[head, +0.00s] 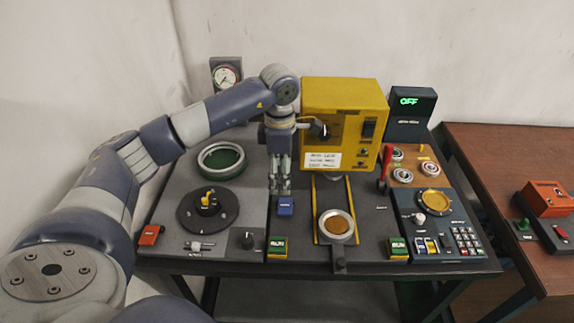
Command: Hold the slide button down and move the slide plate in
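The blue slide button (286,207) sits on the dark bench panel, left of the slide. My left gripper (280,191) points down just behind and above it, fingers close together and empty. I cannot tell whether the fingertips touch the button. The slide plate (339,262) lies between two yellow rails (317,222) in front of the yellow machine (344,110). It carries a round metal dish (337,227) with brown contents, and its front end is near the bench's front edge. My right gripper is not in view.
Left of the button are a green-centred ring (221,158) and a dark turntable (206,210). Green-yellow switches (278,247) flank the slide's front. A red lever (384,174) and a keypad panel (468,239) are at right. The dark display (409,108) reads OFF.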

